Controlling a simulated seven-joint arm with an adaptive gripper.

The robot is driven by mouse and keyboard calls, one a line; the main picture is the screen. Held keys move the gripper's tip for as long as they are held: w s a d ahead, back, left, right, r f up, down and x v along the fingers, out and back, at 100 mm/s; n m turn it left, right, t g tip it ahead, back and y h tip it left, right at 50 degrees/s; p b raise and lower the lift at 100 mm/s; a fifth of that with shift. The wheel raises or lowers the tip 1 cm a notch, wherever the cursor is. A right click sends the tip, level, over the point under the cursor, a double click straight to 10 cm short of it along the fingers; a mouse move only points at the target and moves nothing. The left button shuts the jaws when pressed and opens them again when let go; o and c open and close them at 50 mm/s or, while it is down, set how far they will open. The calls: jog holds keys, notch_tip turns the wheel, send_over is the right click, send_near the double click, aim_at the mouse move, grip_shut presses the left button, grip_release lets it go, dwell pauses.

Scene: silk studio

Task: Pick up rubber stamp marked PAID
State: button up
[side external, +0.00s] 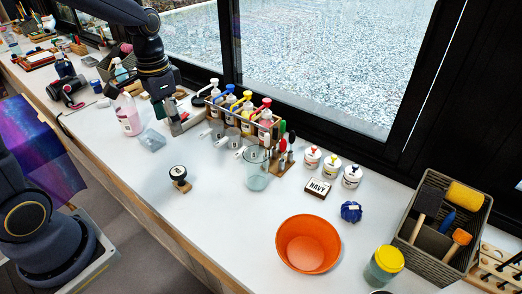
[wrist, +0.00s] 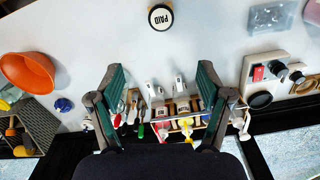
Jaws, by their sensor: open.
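The rubber stamp marked PAID (side external: 179,173) stands upright on the white counter in the side external view, with a dark round top and a wooden base. In the wrist view its round top, lettered PAID (wrist: 160,17), is near the top edge, ahead of the fingertips. My gripper (side external: 179,122) is above the counter, behind and left of the stamp in the side external view. In the wrist view my gripper (wrist: 162,72) has its two green-padded fingers spread wide, with nothing held between them and apart from the stamp.
A rack of pump bottles (side external: 240,112) stands along the window side, with a clear beaker (side external: 255,178) right of the stamp. A clear tray (side external: 152,140) lies behind it. An orange bowl (side external: 308,244) and a NAVY block (side external: 317,188) are farther right. Counter around the stamp is clear.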

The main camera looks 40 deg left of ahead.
send_near(178, 170)
jog(key=f, duration=0.5)
jog(key=shift+w+d+f, duration=0.15)
jog(key=shift+w+d, duration=0.05)
jog(key=shift+w, duration=0.1)
jog(key=f, duration=0.5)
jog(key=shift+s+a+f, duration=0.1)
jog(key=shift+s+a, duration=0.05)
jog(key=shift+s, duration=0.2)
jog(key=c, duration=1.3)
jog(key=shift+o, duration=0.2)
